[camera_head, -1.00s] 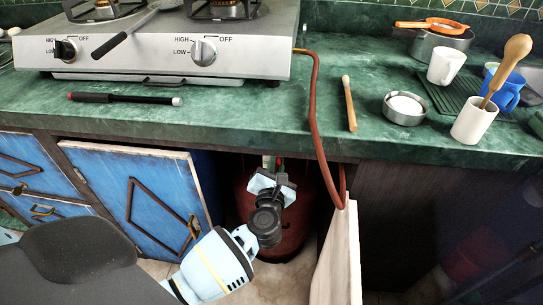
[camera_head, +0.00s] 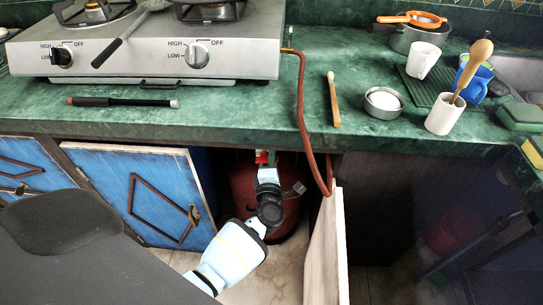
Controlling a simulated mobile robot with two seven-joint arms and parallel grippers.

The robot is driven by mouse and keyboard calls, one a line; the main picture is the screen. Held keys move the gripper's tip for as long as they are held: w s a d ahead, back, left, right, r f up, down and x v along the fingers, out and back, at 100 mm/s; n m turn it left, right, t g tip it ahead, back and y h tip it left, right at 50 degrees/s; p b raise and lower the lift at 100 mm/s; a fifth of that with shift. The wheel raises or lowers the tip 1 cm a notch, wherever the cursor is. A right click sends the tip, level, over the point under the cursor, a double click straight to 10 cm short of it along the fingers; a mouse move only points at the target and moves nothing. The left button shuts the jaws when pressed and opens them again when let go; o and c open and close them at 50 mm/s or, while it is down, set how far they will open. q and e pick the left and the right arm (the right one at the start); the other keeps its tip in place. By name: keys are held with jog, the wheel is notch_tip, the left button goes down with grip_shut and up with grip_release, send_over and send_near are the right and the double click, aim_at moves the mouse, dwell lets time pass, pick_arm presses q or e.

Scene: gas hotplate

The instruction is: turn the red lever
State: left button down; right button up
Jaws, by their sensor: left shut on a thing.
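A dark red gas cylinder (camera_head: 243,188) stands in the open cabinet under the counter. The red lever (camera_head: 261,157) shows as a small red patch at its top, just below the counter edge, with a bit of green beside it. My left gripper (camera_head: 267,167) reaches up into the cabinet and is shut at the lever, its fingertips right against the red part. The fingers and wrist hide much of the lever and valve, so its exact angle is hard to tell. My right gripper is not in view.
A brown-red hose (camera_head: 302,110) runs from the hotplate (camera_head: 140,55) down into the cabinet, right of my gripper. An open blue door (camera_head: 145,195) stands left and an open pale door (camera_head: 328,245) right. Cups and a pan sit on the counter.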

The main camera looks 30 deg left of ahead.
pick_arm(q)
jog(key=shift+f+m, duration=0.1)
jog(key=shift+m, duration=0.6)
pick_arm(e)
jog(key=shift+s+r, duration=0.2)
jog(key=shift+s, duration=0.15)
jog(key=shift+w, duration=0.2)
pick_arm(q)
jog(key=c, duration=1.5)
grip_release()
jog(key=shift+f, duration=0.1)
jog(key=shift+p+v, duration=0.8)
jog(key=shift+v, duration=3.1)
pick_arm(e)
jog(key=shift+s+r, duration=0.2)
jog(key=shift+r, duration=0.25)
